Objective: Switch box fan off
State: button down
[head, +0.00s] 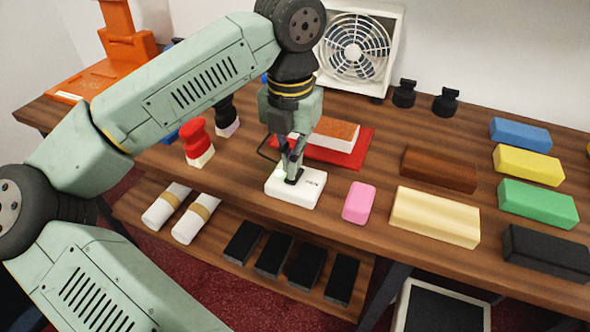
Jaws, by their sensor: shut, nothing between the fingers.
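The box fan (355,50) stands upright at the back of the wooden counter, with a white square frame and a round grille. A white box (308,189) with small dark marking lies near the counter's front edge; it looks like a switch unit, but the marking is too small to read. My gripper (291,178) points down at this white box with its fingers shut and empty. Its tips are at the top of the box, over its left half; I cannot tell whether they press on it. The fingers hide part of the box's top.
A red tray (358,150) with a brown-topped block lies behind the white box. A pink block (359,202) and a cream block (435,216) are to its right. A red-and-white stamp-like object (199,145) stands to the left. Coloured blocks line the right; a lower shelf (225,262) holds rolls and black blocks.

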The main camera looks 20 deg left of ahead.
jog(key=shift+f+b, duration=1.2)
dwell(1.1)
jog(key=shift+r, duration=0.1)
jog(key=shift+r+p, duration=2.05)
jog(key=shift+r, duration=1.4)
jog(key=shift+d, duration=0.1)
